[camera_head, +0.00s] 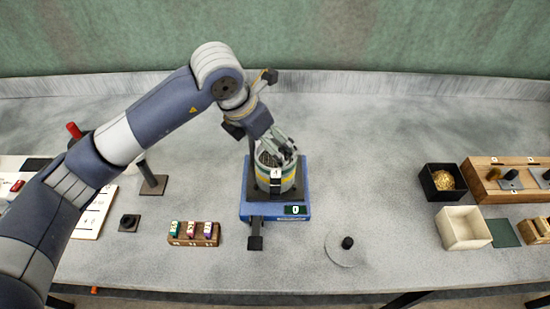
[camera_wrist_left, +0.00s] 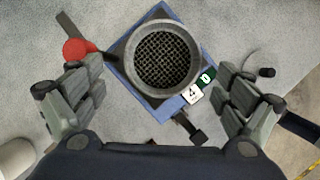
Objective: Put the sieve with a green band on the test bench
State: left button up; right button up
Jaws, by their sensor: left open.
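A round grey sieve (camera_head: 280,178) with a dark mesh stands upright on the blue bench device (camera_head: 247,207). Its side shows a yellowish band; a green band cannot be made out clearly. In the left wrist view the sieve (camera_wrist_left: 163,58) shows from above, mesh up, on the blue base (camera_wrist_left: 157,108). A white tag marked 4 (camera_head: 276,174) is at its front. My left gripper (camera_head: 275,146) is just above the sieve, and its open fingers (camera_wrist_left: 160,88) spread to either side in the wrist view, holding nothing. My right gripper is not in view.
A lever with a red knob (camera_wrist_left: 75,50) stands beside the base. A small rack (camera_head: 194,234) with several coloured pieces is at left. A grey disc with a black knob (camera_head: 347,243), a black box (camera_head: 441,182) and a cream box (camera_head: 462,229) are right. The bench between is clear.

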aim_at(274, 162)
pick_arm(q)
jog(key=shift+w+d+f, duration=0.1)
jog(key=shift+f, duration=0.25)
jog(key=p+x, duration=0.1)
jog(key=x, duration=0.1)
jog(key=p+x, duration=0.1)
jog(key=x, duration=0.1)
jog(key=shift+d+f+p, duration=0.15)
jog(key=shift+f+p, duration=0.25)
jog(key=shift+d+f, duration=0.1)
jog(key=shift+f, duration=0.15)
jog(key=c, duration=1)
jog(key=shift+r, duration=0.15)
